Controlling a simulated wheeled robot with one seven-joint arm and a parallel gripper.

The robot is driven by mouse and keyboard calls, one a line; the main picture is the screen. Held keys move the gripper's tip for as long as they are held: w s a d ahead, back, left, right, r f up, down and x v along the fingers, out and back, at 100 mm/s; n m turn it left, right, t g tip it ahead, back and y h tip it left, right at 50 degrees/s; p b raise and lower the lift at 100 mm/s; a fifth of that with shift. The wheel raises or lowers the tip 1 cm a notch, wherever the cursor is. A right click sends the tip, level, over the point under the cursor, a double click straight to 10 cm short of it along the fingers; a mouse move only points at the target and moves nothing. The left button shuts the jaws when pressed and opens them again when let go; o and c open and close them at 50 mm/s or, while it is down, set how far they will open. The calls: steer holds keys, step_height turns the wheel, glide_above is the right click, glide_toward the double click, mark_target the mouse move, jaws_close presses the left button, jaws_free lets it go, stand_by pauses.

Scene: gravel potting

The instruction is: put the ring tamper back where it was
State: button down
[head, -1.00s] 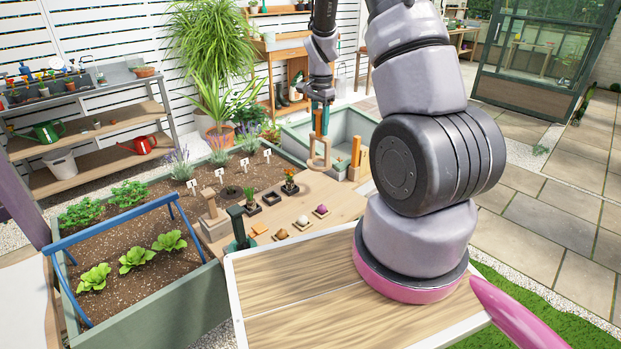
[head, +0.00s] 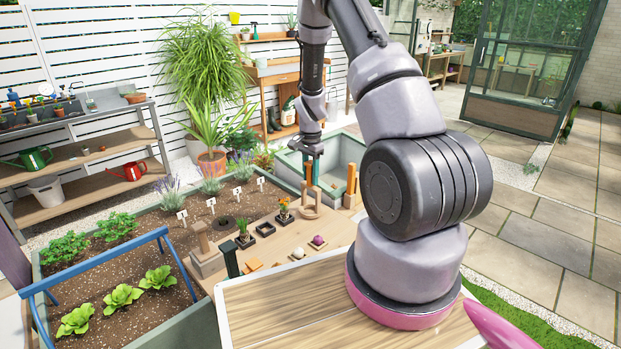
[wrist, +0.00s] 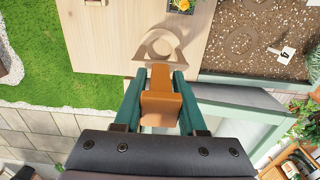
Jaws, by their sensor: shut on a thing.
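My gripper (head: 312,165) is shut on the orange-brown handle (wrist: 160,108) of the ring tamper. The tamper hangs upright below the fingers, and its pale wooden ring (head: 311,207) is low over the far right part of the wooden board (head: 335,232). In the wrist view the handle sits between the two green fingers, and the ring (wrist: 140,48) shows beyond it over the board. I cannot tell whether the ring touches the board.
A wooden block with an orange upright (head: 352,185) stands just right of the tamper. Left are a flower pot (head: 284,212), an empty dark square tray (head: 266,230), another small plant (head: 243,236) and a wooden block tamper (head: 205,255). A purple ball (head: 318,240) lies in front.

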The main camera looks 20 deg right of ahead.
steer(key=shift+f, duration=0.3)
steer(key=shift+c, duration=2.4)
jaws_free()
steer(key=shift+f, duration=0.1)
